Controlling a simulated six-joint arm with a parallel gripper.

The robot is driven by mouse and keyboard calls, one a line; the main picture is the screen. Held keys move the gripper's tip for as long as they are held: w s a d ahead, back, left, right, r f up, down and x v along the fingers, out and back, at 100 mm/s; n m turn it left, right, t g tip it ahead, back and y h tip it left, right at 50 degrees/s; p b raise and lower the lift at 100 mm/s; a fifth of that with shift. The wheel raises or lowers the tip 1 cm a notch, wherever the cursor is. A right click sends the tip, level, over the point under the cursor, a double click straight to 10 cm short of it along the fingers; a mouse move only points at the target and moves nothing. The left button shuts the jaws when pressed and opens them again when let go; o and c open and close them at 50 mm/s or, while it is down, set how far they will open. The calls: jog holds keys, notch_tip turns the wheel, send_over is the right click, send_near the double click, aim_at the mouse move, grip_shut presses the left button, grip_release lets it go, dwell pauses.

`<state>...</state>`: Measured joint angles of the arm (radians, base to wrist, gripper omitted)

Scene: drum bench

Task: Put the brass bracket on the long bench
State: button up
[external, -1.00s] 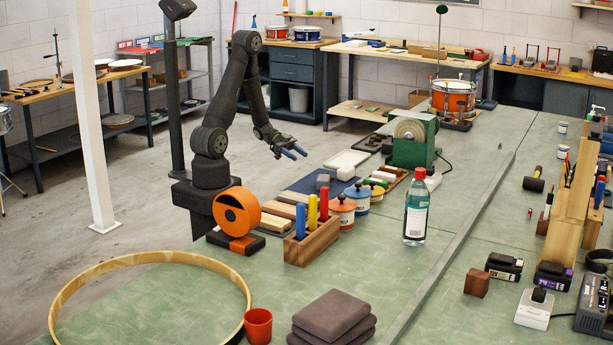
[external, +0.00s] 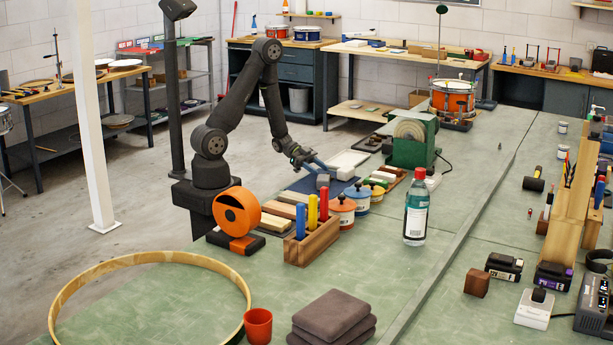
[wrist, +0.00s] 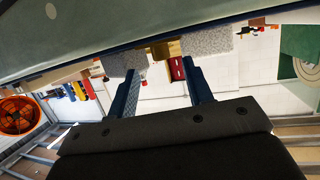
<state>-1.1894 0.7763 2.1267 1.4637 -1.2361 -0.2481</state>
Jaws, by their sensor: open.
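My gripper (external: 316,165) is low over the dark blue mat (external: 298,186) on the green-topped long bench (external: 385,272), close to a grey block (external: 323,181). In the wrist view its two blue fingers (wrist: 164,82) are apart, with nothing clearly held. A small brass-coloured piece (wrist: 164,48) shows beyond the fingertips, between two speckled grey blocks (wrist: 209,41); it may be the brass bracket, but I cannot be sure. A red piece (wrist: 178,68) lies by it. I cannot make out the bracket in the external view.
Near the mat stand a wooden holder with coloured handles (external: 312,242), lidded pots (external: 342,211), a white tray (external: 347,160) and a green grinder (external: 412,142). A clear bottle (external: 416,212) stands right of them. The bench middle beyond it is mostly clear.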

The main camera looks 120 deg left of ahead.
jog(key=shift+x, duration=1.6)
jog(key=shift+a, duration=0.1)
grip_shut()
jog(key=shift+r, duration=0.1)
